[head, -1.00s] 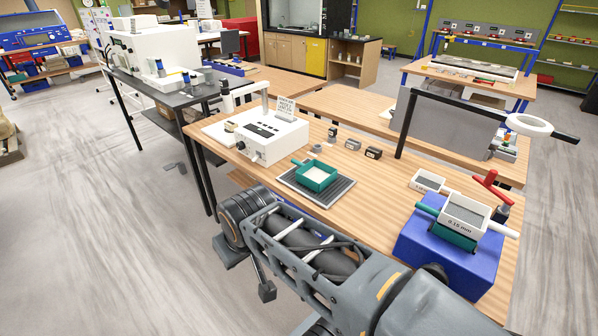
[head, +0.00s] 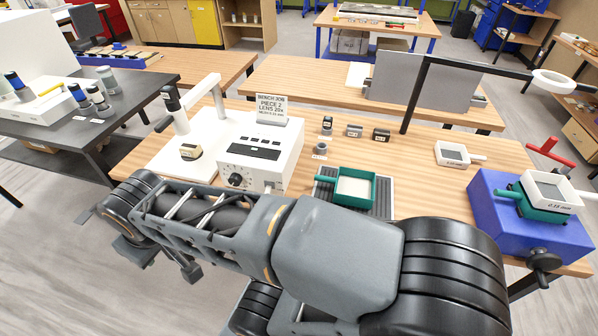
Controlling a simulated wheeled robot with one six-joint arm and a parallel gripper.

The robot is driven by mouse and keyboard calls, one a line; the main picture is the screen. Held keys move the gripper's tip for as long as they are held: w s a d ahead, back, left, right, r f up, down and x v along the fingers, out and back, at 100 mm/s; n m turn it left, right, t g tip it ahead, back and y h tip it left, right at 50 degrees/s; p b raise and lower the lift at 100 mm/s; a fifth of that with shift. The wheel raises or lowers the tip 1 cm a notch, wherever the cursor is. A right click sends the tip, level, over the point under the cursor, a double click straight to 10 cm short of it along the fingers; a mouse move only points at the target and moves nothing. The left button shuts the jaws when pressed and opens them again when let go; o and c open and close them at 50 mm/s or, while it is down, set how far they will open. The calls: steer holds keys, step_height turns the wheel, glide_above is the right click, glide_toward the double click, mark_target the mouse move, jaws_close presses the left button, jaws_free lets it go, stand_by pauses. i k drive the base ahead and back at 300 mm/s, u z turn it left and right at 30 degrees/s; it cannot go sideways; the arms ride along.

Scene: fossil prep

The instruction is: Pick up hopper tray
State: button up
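A small green tray (head: 366,199) with a pale interior and a handle pointing left sits on the ribbed dark mat (head: 384,209) on the workbench. Another green tray (head: 540,212) is on the blue stand (head: 490,218) at the right, largely hidden under a white sieve (head: 562,193) marked 0.15 mm. I cannot tell by label which is the hopper tray. My arm crosses the foreground, overlapping the mat's front edge in the picture. Dark finger-like parts hang below the arm's left end, apart from both trays; whether they are open or shut is unclear.
A white instrument (head: 262,152) with a sign (head: 271,108) stands left of the mat. Small dark blocks (head: 380,135) and a white sieve (head: 453,154) lie behind. A lamp arm with a white ring (head: 553,79) and a red handle (head: 548,147) rise at the right.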

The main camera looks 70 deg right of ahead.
mark_target(355, 188)
steer(key=i, duration=1.2)
steer(key=z, duration=3.05)
